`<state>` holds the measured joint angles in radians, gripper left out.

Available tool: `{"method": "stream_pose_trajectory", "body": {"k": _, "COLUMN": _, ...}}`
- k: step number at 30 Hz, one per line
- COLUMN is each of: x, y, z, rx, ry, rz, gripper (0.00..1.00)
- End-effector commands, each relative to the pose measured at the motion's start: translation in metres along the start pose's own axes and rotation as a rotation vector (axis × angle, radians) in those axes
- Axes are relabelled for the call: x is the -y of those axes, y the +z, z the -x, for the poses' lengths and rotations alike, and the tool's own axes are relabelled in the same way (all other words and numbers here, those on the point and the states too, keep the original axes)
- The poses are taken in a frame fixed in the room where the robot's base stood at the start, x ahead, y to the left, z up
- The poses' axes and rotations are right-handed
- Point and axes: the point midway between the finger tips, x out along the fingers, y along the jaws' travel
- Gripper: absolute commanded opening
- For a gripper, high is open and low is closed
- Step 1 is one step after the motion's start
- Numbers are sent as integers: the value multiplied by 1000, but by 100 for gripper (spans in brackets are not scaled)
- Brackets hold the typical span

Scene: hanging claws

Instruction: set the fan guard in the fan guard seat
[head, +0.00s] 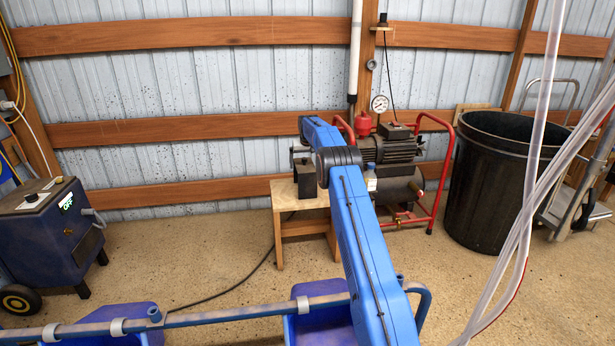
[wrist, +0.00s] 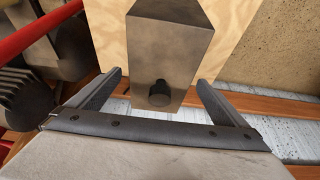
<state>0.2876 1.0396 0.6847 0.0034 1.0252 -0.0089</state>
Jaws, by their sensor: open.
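My gripper (wrist: 160,80) is open in the wrist view. Its two fingers stand on either side of a grey-brown box (wrist: 172,45) with a round black knob, with gaps visible on both sides. The box is over a plywood top. In the head view a dark box (head: 306,172) shows on the wooden stool (head: 300,194), partly behind my blue arm; my gripper cannot be made out clearly there. I cannot tell whether this box is the fan guard. The fan guard seat cannot be picked out for sure.
A finned motor (head: 394,147) in a red frame (head: 440,183) stands right of the stool. A black bin (head: 495,185) is further right. Clear hoses (head: 535,150) hang in front. A blue machine (head: 50,235) stands left. Open floor lies between it and the stool.

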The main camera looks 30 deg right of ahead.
Motion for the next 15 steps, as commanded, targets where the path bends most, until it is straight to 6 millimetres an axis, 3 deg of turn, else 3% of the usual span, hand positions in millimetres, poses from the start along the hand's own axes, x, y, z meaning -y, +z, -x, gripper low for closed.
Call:
{"method": "stream_pose_trajectory", "body": {"k": 3, "x": 0, "y": 0, "z": 1, "rx": -1, "ry": 0, "rz": 0, "gripper": 98}}
{"method": "stream_pose_trajectory", "body": {"k": 12, "x": 0, "y": 0, "z": 1, "rx": -1, "ry": 0, "rz": 0, "gripper": 26}}
{"method": "stream_pose_trajectory", "body": {"k": 13, "x": 0, "y": 0, "z": 1, "rx": -1, "ry": 0, "rz": 0, "gripper": 20}}
{"method": "stream_pose_trajectory", "body": {"k": 15, "x": 0, "y": -1, "z": 2, "rx": -2, "ry": 0, "rz": 0, "gripper": 20}}
